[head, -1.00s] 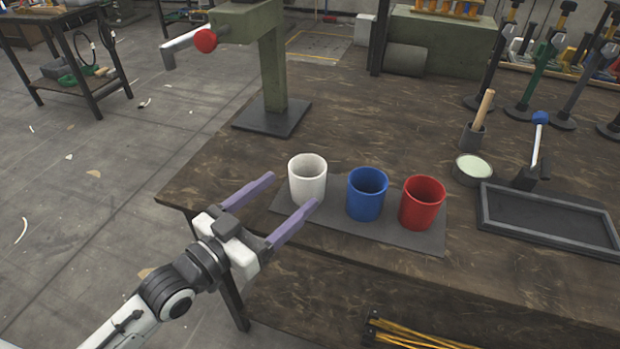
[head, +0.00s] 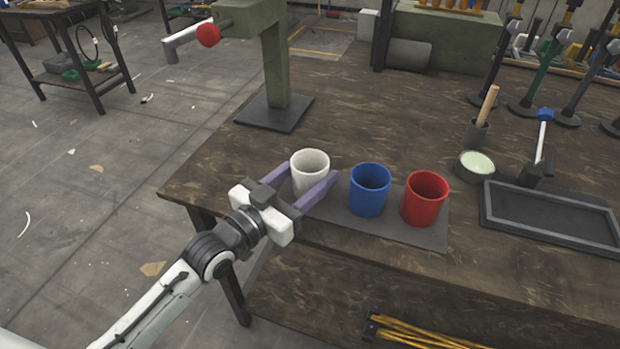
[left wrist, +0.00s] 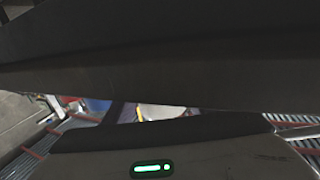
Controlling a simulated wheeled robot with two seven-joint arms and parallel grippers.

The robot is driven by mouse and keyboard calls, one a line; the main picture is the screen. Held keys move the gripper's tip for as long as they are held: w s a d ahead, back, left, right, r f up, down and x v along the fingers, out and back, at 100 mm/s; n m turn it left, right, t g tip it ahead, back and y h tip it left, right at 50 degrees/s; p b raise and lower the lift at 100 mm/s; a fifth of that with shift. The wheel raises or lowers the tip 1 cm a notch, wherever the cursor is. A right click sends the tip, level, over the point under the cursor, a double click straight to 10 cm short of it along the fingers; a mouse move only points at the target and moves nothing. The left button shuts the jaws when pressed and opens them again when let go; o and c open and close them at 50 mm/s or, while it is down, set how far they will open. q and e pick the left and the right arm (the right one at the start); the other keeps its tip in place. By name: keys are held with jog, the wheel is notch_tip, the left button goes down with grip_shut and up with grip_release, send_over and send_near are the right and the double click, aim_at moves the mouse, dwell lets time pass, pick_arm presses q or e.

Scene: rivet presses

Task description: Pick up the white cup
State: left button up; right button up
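The white cup (head: 310,165) stands upright at the left end of a dark grey mat (head: 345,218) on the wooden workbench. My left gripper (head: 312,173) reaches in from the front left, with its two purple fingers on either side of the cup. The fingers look spread about as wide as before, so the gripper appears open around the cup. Whether a finger touches it cannot be seen. The left wrist view is mostly blocked by dark parts. My right gripper is not in view.
A blue cup (head: 369,190) and a red cup (head: 425,199) stand to the right on the same mat. A green press (head: 277,70) stands behind the white cup. A black tray (head: 550,218) and a round tin (head: 474,166) lie farther right.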

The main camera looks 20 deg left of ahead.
pick_arm(q)
jog(key=c, duration=0.5)
notch_tip(320, 180, up, 10)
jog(key=shift+r+p, duration=0.1)
jog(key=shift+p, duration=0.95)
